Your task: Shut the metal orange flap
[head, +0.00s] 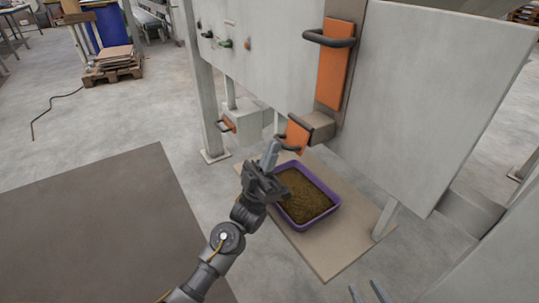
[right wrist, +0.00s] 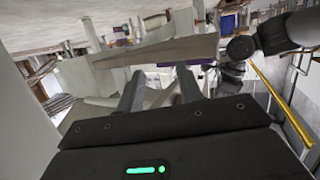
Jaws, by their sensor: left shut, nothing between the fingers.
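A small orange flap (head: 297,135) with a dark handle sits at the mouth of a short grey-brown chute (head: 319,127), above a purple tray of brown pellets (head: 333,207). I cannot tell whether this flap is fully shut. My left gripper (head: 272,148) is shut and empty, close to the left of the flap and its handle; contact is unclear. My right gripper (head: 371,293) shows only its fingertips at the bottom edge of the head view. In the right wrist view its fingers (right wrist: 160,88) are apart with nothing between them.
A tall orange panel (head: 336,65) with a dark handle is above the chute. Another orange flap (head: 228,125) is on a grey box further left. A large grey panel (head: 430,90) stands at right. A brown mat (head: 90,220) lies at left; nearby floor is clear.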

